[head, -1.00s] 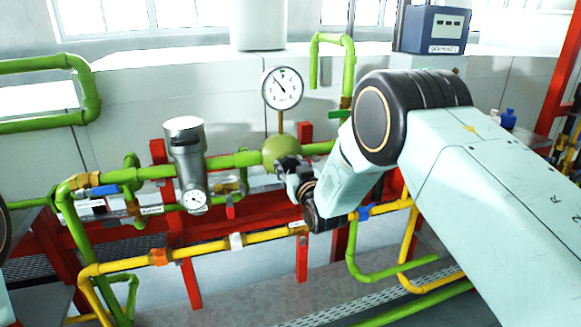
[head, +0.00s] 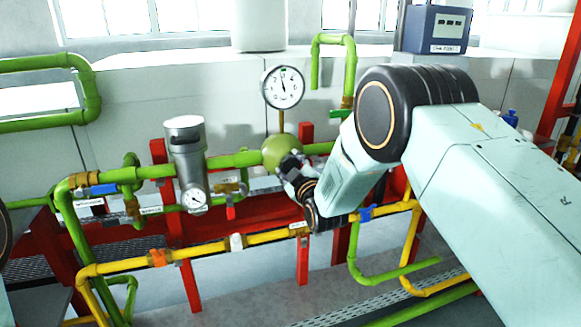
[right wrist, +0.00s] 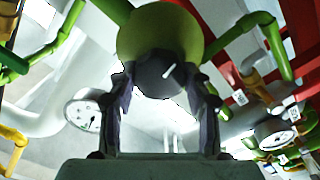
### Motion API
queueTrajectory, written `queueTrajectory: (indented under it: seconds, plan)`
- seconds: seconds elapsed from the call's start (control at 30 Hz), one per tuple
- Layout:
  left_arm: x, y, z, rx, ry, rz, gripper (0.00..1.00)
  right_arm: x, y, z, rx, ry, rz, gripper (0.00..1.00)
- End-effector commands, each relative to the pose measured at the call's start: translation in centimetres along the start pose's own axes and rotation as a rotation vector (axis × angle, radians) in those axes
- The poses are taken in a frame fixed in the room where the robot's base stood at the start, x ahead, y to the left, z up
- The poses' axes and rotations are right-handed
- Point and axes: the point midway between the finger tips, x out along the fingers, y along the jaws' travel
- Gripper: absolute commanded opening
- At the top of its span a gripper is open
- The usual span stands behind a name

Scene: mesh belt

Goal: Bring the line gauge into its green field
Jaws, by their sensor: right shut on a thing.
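The line gauge (head: 283,87) is a round white dial on a brass stem above a green ball-shaped valve body (head: 281,150). Its black needle points almost straight up, slightly left, close to a small green mark at the top of the scale. My right gripper (head: 290,168) is at the front of the valve body. In the right wrist view its two fingers (right wrist: 160,88) close on either side of a black round knob (right wrist: 158,70) with a white mark. In the head view the fingers mostly hide this knob. My left gripper is not in view.
Left of the valve stands a silver cylinder (head: 187,150) with a small dial (head: 195,199). Green pipe runs behind, and a yellow pipe (head: 205,248) runs below. Red posts (head: 173,205) carry them. A blue box (head: 433,30) stands at the back right.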

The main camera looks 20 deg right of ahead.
Motion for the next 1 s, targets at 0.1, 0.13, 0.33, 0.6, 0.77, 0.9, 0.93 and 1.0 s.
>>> queueTrajectory:
  seconds: [0.1,0.13,0.33,0.6,0.77,0.9,0.93,1.0]
  plan:
    - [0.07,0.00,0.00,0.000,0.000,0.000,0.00,-0.05,-0.08,0.18,-0.022,-0.004,-0.001,0.17]
    - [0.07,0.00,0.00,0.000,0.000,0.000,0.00,-0.05,-0.08,0.18,-0.026,-0.004,-0.002,0.17]
    - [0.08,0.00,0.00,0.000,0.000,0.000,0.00,-0.05,-0.07,0.18,-0.036,-0.005,-0.001,0.17]
    - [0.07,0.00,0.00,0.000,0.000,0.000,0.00,-0.05,-0.05,0.19,-0.035,-0.005,-0.001,0.50]
    - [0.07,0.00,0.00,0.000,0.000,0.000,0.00,-0.04,-0.03,0.14,-0.035,-0.003,-0.001,0.63]
    - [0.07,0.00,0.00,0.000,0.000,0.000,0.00,-0.02,-0.01,0.08,-0.035,-0.002,0.000,0.72]
    - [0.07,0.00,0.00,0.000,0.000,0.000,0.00,-0.02,-0.01,0.08,-0.035,-0.002,0.000,0.72]
    - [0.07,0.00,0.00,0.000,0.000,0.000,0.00,-0.01,0.00,0.05,-0.035,-0.001,0.000,0.72]
